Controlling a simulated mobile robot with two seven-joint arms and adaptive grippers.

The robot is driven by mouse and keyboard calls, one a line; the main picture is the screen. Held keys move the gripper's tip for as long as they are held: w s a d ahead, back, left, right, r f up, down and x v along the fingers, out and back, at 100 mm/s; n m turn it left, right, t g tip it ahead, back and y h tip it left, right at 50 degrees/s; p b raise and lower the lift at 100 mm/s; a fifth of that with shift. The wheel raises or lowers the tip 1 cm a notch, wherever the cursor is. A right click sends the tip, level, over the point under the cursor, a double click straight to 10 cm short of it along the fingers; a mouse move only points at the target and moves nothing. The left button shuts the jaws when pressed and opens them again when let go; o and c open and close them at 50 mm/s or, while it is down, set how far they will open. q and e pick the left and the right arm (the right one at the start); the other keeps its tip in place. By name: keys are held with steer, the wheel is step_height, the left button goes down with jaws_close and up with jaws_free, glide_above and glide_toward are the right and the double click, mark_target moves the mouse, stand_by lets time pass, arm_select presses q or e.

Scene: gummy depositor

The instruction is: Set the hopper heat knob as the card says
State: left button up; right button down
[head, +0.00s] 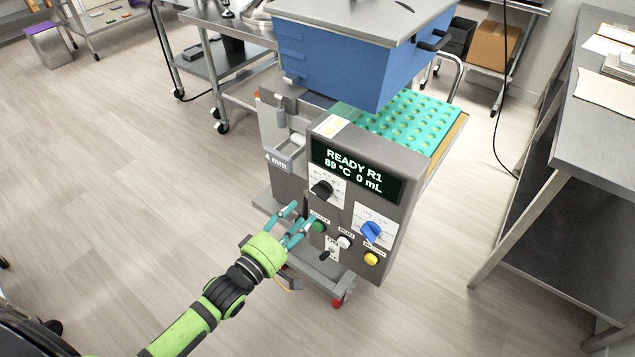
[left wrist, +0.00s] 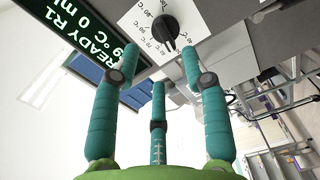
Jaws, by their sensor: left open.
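The black hopper heat knob (head: 321,188) sits on a white temperature dial under the display on the machine's front panel. In the left wrist view the knob (left wrist: 166,27) shows with degree marks around it; I cannot read its exact setting. My left gripper (head: 296,222) is open and empty, just below and left of the knob. In the left wrist view its three teal fingers (left wrist: 160,64) point at the panel, apart from the knob. A small pale card (head: 331,126) lies on the panel's top; its writing is too small to read. My right gripper is not in view.
The display (head: 354,172) reads READY R1, 89 °C, 0 mL. A blue knob (head: 371,231) and green (head: 318,226), white (head: 344,242) and yellow (head: 371,259) buttons are close by, with a small toggle switch (head: 325,255).

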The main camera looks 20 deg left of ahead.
mark_target(320, 196)
arm_select(q)
steer(key=shift+p+x, duration=0.5)
steer(key=shift+x, duration=3)
steer(key=shift+f, duration=0.1)
jaws_close()
